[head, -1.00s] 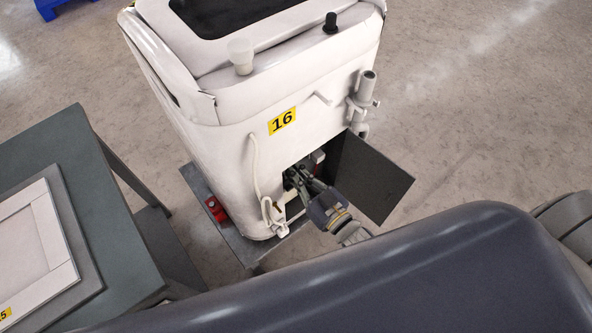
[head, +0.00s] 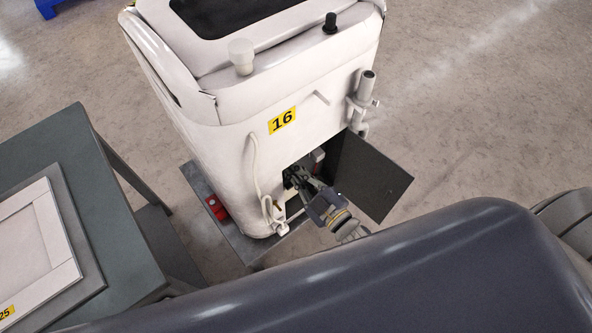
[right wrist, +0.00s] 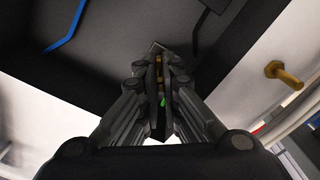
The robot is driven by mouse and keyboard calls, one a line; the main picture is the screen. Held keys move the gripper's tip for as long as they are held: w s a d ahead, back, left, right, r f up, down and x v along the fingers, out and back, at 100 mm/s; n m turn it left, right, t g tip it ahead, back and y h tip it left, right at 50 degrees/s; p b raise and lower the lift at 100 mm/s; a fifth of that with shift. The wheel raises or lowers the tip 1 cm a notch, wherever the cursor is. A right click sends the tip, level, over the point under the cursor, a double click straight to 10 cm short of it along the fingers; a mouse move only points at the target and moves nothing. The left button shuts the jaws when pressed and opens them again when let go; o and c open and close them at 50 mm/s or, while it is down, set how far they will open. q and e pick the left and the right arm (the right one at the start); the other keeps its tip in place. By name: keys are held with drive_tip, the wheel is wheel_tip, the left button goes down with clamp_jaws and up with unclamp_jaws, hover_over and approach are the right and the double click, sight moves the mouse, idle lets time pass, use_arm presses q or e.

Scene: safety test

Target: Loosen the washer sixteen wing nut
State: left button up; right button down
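The white washer (head: 215,130) bears a yellow label 16 (head: 282,120). Its low front compartment is open, with a dark door (head: 372,178) swung out to the right. My right gripper (head: 296,176) reaches into this opening. In the right wrist view, the fingers of my right gripper (right wrist: 163,72) are drawn close together on a narrow brass piece (right wrist: 158,68), which looks like the wing nut; the fingers hide most of it. A small green spot (right wrist: 163,101) shows between the fingers. My left gripper is not in view.
A brass bolt (right wrist: 284,75) sticks out at the right in the right wrist view. A grey table (head: 105,215) with a white panel (head: 38,240) stands at the left. A red item (head: 216,207) sits on the washer's base. Open floor (head: 480,110) lies to the right.

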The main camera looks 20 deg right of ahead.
idle(0.5)
drive_tip(key=c, duration=1.8)
unclamp_jaws()
drive_tip(key=v, duration=1.2)
